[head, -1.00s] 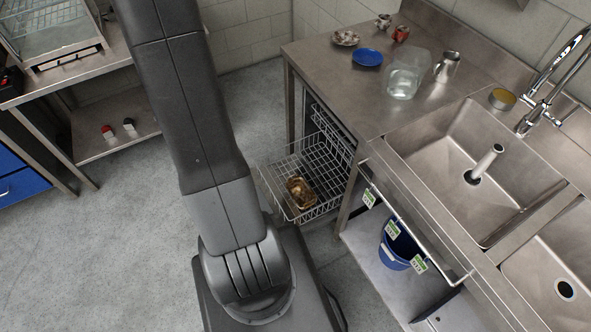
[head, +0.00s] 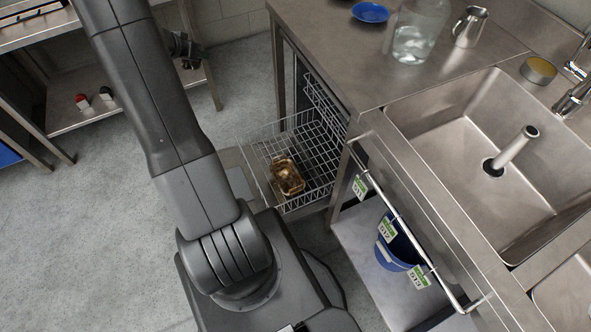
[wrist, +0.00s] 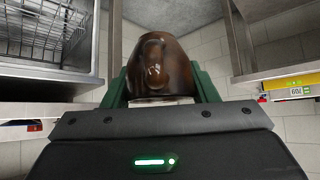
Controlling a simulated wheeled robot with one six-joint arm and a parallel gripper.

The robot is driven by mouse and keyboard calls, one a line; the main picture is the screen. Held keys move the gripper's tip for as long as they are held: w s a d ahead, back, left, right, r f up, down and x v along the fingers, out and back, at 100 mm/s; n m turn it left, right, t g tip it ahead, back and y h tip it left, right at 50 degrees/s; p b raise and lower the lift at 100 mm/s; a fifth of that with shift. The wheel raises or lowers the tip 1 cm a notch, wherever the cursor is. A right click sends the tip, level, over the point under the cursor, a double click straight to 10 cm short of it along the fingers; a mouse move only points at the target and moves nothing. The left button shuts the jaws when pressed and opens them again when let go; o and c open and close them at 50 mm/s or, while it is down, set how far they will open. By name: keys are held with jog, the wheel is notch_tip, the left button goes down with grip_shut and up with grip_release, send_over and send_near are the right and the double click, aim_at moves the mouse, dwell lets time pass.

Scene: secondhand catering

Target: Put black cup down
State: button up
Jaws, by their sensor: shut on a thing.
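A glossy dark brown cup (wrist: 160,62) fills the upper middle of the wrist view, with its handle facing the camera. It looks brown rather than plain black. My gripper (wrist: 160,88) is shut on it, one green finger on each side. In the head view my gripper (head: 187,50) shows partly beside my arm, in front of the steel shelving at the upper left. The cup cannot be made out in that view.
A pulled-out wire basket (head: 310,165) holds a brown dish (head: 288,177). The steel counter (head: 330,55) carries a blue plate (head: 370,12), a glass jar (head: 418,35) and a metal jug (head: 469,27). A sink (head: 470,160) and blue bucket (head: 397,240) are at right.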

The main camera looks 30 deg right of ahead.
jog(key=s+d+f+m+g+h+b, duration=0.1)
jog(key=d+f+b, duration=0.4)
jog(key=f+b, duration=0.6)
jog(key=s+d+f+m+g+h+b, duration=0.1)
jog(key=d+f+m+g+b, duration=0.2)
jog(key=f+b, duration=0.8)
jog(key=s+d+f+m+g+b, duration=0.1)
jog(key=d+f+m+b, duration=0.4)
jog(key=f, duration=2.4)
jog(key=shift+s+d+f+m+g+h+b, duration=0.15)
jog(key=shift+d+g+b, duration=0.15)
jog(key=shift+d+b, duration=0.6)
jog(key=shift+s+d+f+m+g+h+b, duration=0.1)
jog(key=shift+d+g+b, duration=0.35)
jog(key=shift+b, duration=0.75)
jog(key=shift+s+d+f+m+g+h+b, duration=0.1)
jog(key=shift+d+m+g+h+b, duration=0.05)
jog(key=shift+d+b, duration=0.8)
jog(key=shift+a+f+b, duration=0.1)
jog(key=shift+f+b, duration=0.55)
jog(key=shift+f, duration=1.1)
jog(key=shift+f, duration=0.15)
jog(key=o, duration=1)
